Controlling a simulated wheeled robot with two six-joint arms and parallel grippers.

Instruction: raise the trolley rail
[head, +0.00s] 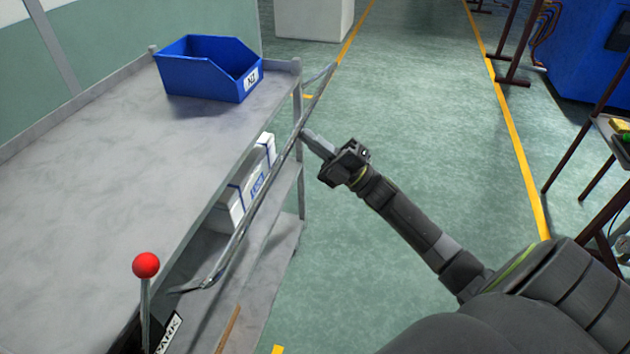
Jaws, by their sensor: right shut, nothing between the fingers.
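The trolley rail (266,190) is a thin grey metal bar running along the right long side of the grey trolley (90,190). It hangs slanted outward beside the top deck, with bent ends near the far corner post and near the front. My right gripper (307,137) is shut and empty, reaching in from the right. Its fingertips are at the upper part of the rail, appearing to touch it or lie just beside it; I cannot tell which. My left gripper is not in view.
A blue bin (208,72) stands on the far end of the deck. White boxes (255,178) sit on a lower shelf. A red-knobbed lever (146,265) with a PARK label stands at the front. Open green floor (430,130) lies right of the trolley; a bench stands at far right.

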